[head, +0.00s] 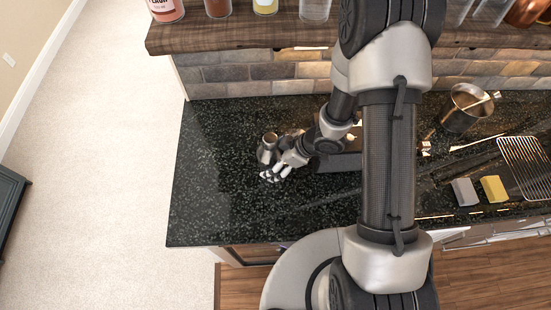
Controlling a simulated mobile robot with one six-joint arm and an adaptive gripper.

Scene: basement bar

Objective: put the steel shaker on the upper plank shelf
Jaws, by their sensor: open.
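The steel shaker (267,149) is a small metal vessel on the dark speckled counter, left of my arm. It appears to stand upright; its lower part is partly hidden by my gripper. My gripper (268,177) is open, low over the counter, at the shaker's near side. I cannot tell whether the fingers touch it. The upper plank shelf (190,38) is a wooden board along the top of the view, above the counter. My arm hides its middle part.
On the shelf stand a pink-red labelled jar (167,9), other jars and glasses, and copper ware at right. On the counter's right are a metal pot (465,108), a wire rack (527,165), a yellow sponge (494,189) and a grey block (465,191). The counter's left end is clear.

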